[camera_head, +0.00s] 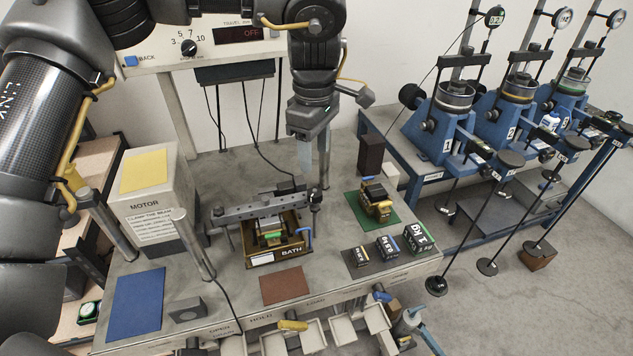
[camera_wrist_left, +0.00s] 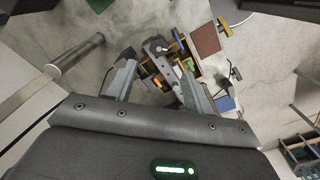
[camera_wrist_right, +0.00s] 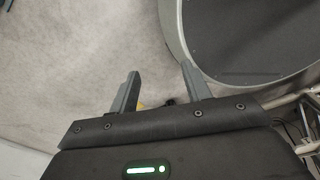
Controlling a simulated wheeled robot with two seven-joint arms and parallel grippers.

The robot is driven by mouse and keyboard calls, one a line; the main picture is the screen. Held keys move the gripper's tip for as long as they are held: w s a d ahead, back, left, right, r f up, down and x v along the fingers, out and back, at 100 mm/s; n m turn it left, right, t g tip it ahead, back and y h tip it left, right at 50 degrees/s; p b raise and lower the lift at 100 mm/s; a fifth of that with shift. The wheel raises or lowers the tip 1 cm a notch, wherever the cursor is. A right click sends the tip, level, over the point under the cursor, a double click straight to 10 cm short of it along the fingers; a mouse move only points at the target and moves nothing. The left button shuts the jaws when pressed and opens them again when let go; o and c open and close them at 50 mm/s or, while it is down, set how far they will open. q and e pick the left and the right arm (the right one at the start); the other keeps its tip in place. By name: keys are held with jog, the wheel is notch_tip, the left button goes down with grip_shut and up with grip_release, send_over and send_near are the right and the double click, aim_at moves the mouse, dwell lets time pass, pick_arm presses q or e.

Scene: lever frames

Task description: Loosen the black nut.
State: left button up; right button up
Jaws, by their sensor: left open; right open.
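A grey metal beam (camera_head: 257,208) lies across the box marked BATH (camera_head: 277,255) on the bench. A small dark upright piece (camera_head: 316,196) stands at the beam's right end; it may be the black nut, but it is too small to be sure. My left gripper (camera_head: 314,178) points down just above that end, open, with nothing between its fingers. In the left wrist view the beam (camera_wrist_left: 153,47) shows beyond the open left fingers (camera_wrist_left: 158,70). My right gripper (camera_wrist_right: 160,72) is open and empty over bare floor, out of the head view.
A motor box (camera_head: 152,195) stands left of the bath. A green mat (camera_head: 371,216) with a small yellow and black block, and several weights (camera_head: 388,247), lie to the right. A control panel (camera_head: 215,42) is behind. Blue lever frames (camera_head: 435,125) stand at the right.

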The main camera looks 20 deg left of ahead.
aim_at(315, 190)
pick_arm(q)
notch_tip(315, 190, down, 3)
jog(key=shift+f+p, duration=0.1)
jog(key=shift+p, duration=0.25)
notch_tip(315, 190, down, 6)
jog(key=shift+w+r+p, duration=0.1)
jog(key=shift+r+p, duration=0.15)
jog(key=shift+p, duration=0.5)
jog(key=shift+f, duration=0.65)
jog(key=c, duration=1)
pick_arm(e)
jog(key=shift+w+r, duration=0.25)
jog(key=shift+r, duration=0.4)
jog(key=shift+w+r, duration=0.2)
jog(key=shift+r, duration=0.4)
